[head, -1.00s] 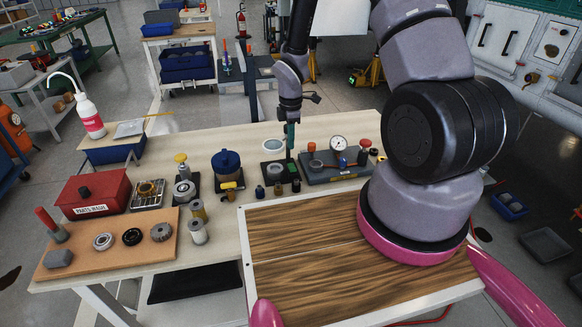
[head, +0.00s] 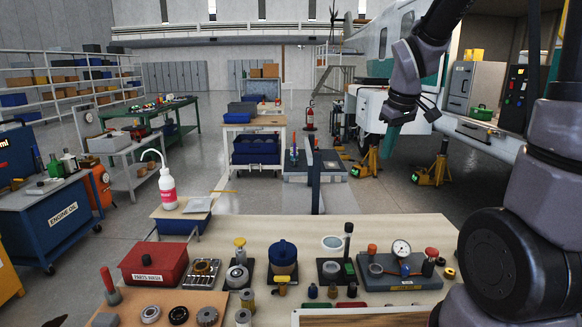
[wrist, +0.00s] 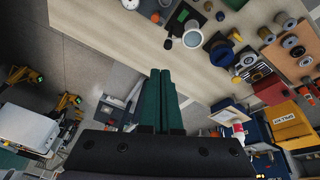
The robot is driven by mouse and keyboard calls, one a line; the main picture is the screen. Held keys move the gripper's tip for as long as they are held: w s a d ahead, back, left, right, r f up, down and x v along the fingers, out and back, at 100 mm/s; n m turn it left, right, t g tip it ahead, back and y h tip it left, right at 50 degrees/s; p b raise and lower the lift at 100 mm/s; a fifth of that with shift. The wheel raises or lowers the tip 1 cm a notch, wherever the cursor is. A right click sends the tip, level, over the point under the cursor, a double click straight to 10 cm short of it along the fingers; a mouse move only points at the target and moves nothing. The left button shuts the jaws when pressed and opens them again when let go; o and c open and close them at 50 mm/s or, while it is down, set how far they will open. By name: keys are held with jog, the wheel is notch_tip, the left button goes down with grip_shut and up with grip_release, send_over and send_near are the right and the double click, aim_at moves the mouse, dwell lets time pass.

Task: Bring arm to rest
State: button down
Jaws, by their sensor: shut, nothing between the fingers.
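My gripper (head: 386,132) is raised in the upper right of the head view, its green fingers pointing down and clear of the table. In the wrist view the two green fingers (wrist: 161,78) lie side by side, shut, with nothing between them. The beige worktable (head: 225,225) stands below and in front of me, with parts on it. My arm's large dark joints fill the right edge of the head view and hide part of the scene there.
The table carries a red parts-wash box (head: 153,264), a blue-lidded pot (head: 283,257), a gauge fixture (head: 401,250) and a round mirror-like disc on a stand (head: 332,243). A white squeeze bottle (head: 167,187) stands behind it.

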jog(key=s+r+m+t+y, duration=0.1)
jog(key=s+r+m+t, duration=0.2)
jog(key=s+r+m, duration=0.6)
jog(key=s+r, duration=0.3)
jog(key=s, duration=0.4)
jog(key=shift+d+r+y, duration=0.15)
jog(key=shift+r+y, duration=0.15)
